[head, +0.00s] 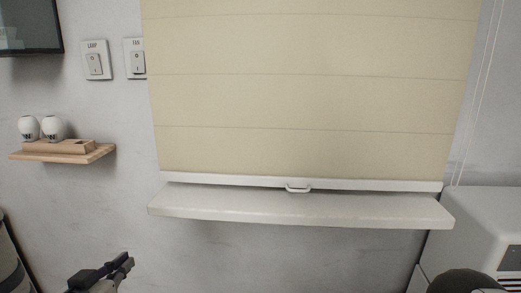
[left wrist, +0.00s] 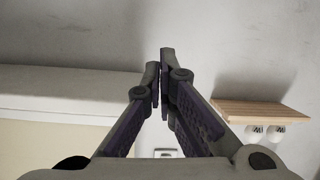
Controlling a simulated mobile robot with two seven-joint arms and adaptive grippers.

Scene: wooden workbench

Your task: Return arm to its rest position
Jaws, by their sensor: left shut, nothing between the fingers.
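My left gripper (head: 127,262) shows at the bottom left of the head view, in front of the grey wall and below the small wooden shelf. In the left wrist view its fingers (left wrist: 160,60) are closed together with nothing between them. It touches nothing that I can see. Most of the left arm is outside the head view. My right gripper is not in view.
A cream blind (head: 310,90) with a white handle (head: 298,188) hangs just above a white sill (head: 300,208). A wooden shelf (head: 95,154) holds two white bulbs (head: 52,127). Two wall switches (head: 96,62) are above. A white cabinet (head: 485,225) stands right.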

